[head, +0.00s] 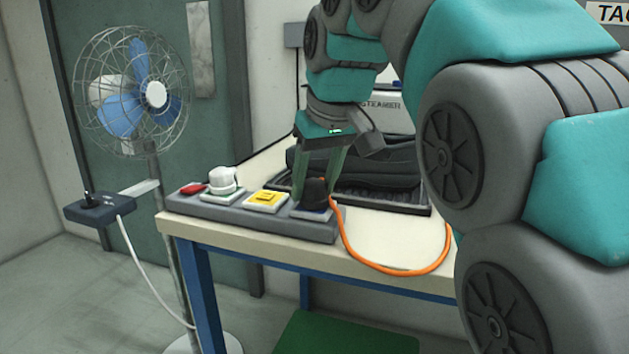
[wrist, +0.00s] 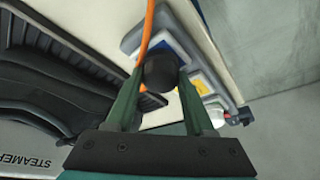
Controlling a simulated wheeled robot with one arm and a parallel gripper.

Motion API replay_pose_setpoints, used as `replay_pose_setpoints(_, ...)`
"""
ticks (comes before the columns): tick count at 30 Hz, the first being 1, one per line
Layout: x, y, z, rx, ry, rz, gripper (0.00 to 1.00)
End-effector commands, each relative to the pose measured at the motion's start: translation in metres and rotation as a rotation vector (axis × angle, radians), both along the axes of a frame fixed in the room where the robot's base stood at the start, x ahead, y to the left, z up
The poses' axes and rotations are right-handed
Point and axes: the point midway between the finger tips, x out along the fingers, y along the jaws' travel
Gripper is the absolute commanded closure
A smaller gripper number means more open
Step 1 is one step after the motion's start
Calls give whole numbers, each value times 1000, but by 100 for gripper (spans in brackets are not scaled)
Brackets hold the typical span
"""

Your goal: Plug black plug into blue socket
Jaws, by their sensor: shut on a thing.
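The black plug (head: 316,191) has an orange cable trailing from it and is between the fingers of my gripper (head: 314,197). In the wrist view, the plug (wrist: 160,72) shows as a dark round body with a green finger of my gripper (wrist: 160,80) on each side. My gripper is shut on the plug. The blue socket (head: 311,215) is at the right end of the grey socket strip, directly under the plug. The blue socket (wrist: 171,47) is partly hidden by the plug in the wrist view. I cannot tell whether the plug is seated or just above it.
The grey strip (head: 262,224) along the table's front edge also holds a yellow socket (head: 267,200), a white plug (head: 224,179) and a red piece (head: 193,188). A black ribbed tray (head: 385,198) lies behind. The orange cable (head: 392,270) loops over the table front. A fan (head: 135,92) stands left.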

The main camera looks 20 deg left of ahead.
Motion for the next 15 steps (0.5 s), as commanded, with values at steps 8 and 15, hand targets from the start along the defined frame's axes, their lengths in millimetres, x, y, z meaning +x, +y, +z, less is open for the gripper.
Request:
replay_pose_setpoints(8, 0, 0, -4, -1, 1, 0, 100)
replay_pose_setpoints(15, 0, 0, -4, -1, 1, 0, 40)
